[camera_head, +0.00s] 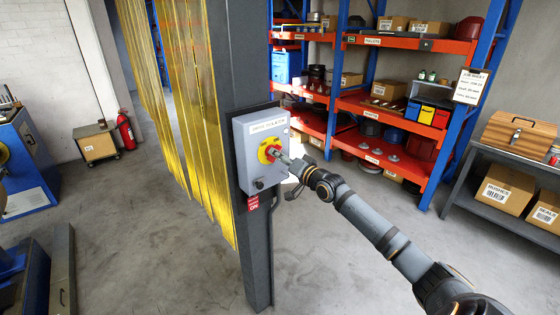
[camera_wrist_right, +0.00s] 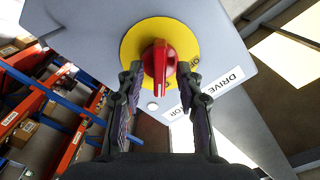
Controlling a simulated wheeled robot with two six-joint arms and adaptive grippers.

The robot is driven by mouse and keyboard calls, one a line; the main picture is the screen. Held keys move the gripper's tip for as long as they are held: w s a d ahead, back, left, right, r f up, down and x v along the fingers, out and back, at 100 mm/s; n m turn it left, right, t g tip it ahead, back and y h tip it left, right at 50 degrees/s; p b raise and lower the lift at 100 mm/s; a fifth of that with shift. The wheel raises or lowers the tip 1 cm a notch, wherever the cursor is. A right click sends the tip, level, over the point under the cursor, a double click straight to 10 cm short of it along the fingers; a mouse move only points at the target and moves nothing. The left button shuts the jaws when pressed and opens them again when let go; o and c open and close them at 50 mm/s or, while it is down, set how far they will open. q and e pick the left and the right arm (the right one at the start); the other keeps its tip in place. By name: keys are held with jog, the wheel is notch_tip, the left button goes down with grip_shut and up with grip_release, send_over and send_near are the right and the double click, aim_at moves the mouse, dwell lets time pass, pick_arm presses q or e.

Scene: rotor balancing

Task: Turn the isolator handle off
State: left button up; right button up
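The isolator box (camera_head: 262,178) is a grey box on a dark post, with a label strip across its top. Its red handle (camera_head: 270,152) sits on a round yellow plate (camera_head: 263,158). My right gripper (camera_head: 281,156) reaches the handle from the right. In the right wrist view, the red handle (camera_wrist_right: 158,68) stands on the yellow plate (camera_wrist_right: 135,40), its grip running up and down the picture. My right gripper (camera_wrist_right: 160,80) is open, with one finger on each side of the handle and small gaps visible. My left gripper is not in view.
A dark knob (camera_head: 259,184) sits low on the box, and a red tag (camera_head: 253,202) is below it. Yellow strip curtains (camera_head: 205,130) hang left of the post (camera_head: 232,60). Orange shelving (camera_head: 385,110) stands behind my right arm. The floor in front is clear.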

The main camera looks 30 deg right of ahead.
jog(key=shift+c, duration=0.4)
grip_shut()
jog(key=n+b, duration=0.9)
jog(key=n, duration=0.8)
jog(key=shift+f+n, duration=0.1)
jog(key=shift+n, duration=0.3)
dwell(0.4)
